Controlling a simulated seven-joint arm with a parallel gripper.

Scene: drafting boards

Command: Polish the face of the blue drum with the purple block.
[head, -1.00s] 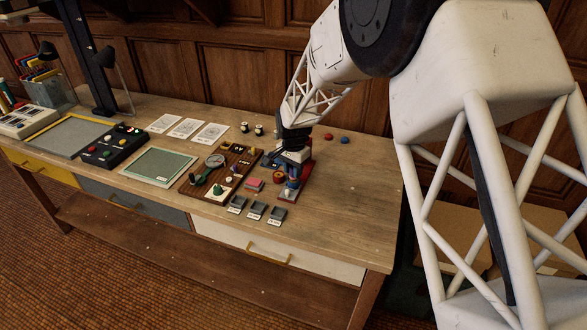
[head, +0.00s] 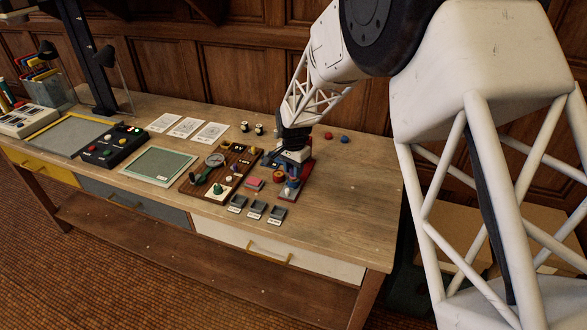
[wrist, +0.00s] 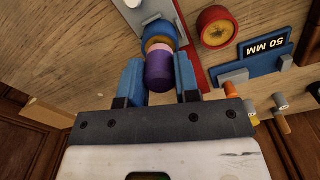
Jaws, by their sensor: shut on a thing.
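My gripper (wrist: 159,78) has blue fingers on both sides of the purple block (wrist: 158,72) and is shut on it. In the wrist view the block lies in line with the blue drum (wrist: 155,30). A tan and pink band (wrist: 157,46) shows between them. Most of the drum's face is hidden behind the block, and I cannot tell whether the block touches it. In the head view my gripper (head: 293,156) is low over the right part of the bench, and the block is too small to make out surely.
A red drum (wrist: 217,27) with a yellow face is just right of the blue drum. A blue "50 MM" plate (wrist: 258,50) is beyond it. Small grey trays (head: 256,208) line the front, and a brown tool board (head: 220,172) lies left.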

